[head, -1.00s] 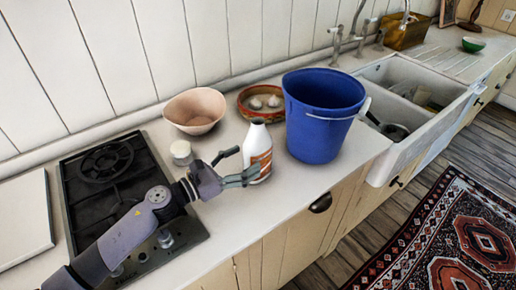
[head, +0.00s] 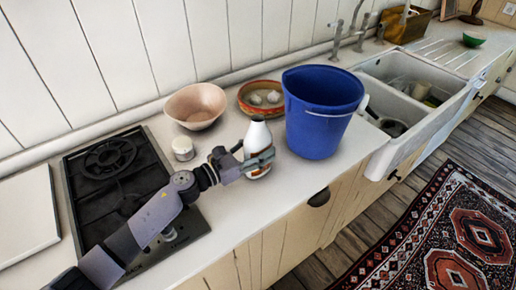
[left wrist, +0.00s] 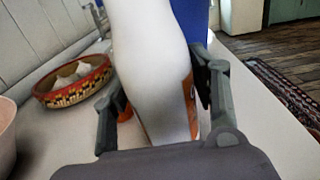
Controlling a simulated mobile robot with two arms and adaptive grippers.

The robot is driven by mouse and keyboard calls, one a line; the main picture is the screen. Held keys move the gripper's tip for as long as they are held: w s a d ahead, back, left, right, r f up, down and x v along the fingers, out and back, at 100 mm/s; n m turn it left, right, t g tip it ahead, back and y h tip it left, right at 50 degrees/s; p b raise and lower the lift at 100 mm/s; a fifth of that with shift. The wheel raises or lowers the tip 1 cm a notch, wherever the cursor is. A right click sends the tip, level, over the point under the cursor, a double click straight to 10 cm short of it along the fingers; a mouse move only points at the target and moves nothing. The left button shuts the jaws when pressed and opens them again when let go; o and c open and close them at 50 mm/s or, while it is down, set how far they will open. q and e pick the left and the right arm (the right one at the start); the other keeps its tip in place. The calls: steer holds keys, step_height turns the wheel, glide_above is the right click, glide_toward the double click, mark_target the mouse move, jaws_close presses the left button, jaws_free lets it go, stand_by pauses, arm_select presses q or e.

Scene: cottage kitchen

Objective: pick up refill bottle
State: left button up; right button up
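The refill bottle (head: 257,135), white with an orange label, stands upright on the counter in front of the blue bucket. My left gripper (head: 253,156) is at the bottle, with one finger on each side of it. In the left wrist view the bottle (left wrist: 155,60) fills the middle between the fingers of my left gripper (left wrist: 165,105). The fingers are spread wide, and I see no clear grip on the bottle. Its lower part is partly hidden by a finger in the head view. My right gripper is not in view.
The blue bucket (head: 321,125) stands close behind and right of the bottle. A pink bowl (head: 195,104), a patterned bowl (head: 247,108) with white items and a small white jar (head: 183,148) are left and behind. A black hob (head: 88,205) lies under my left arm; the sink (head: 413,125) is right.

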arm_select(q)
steer(key=c, duration=1.1)
steer(key=shift+r, duration=0.2)
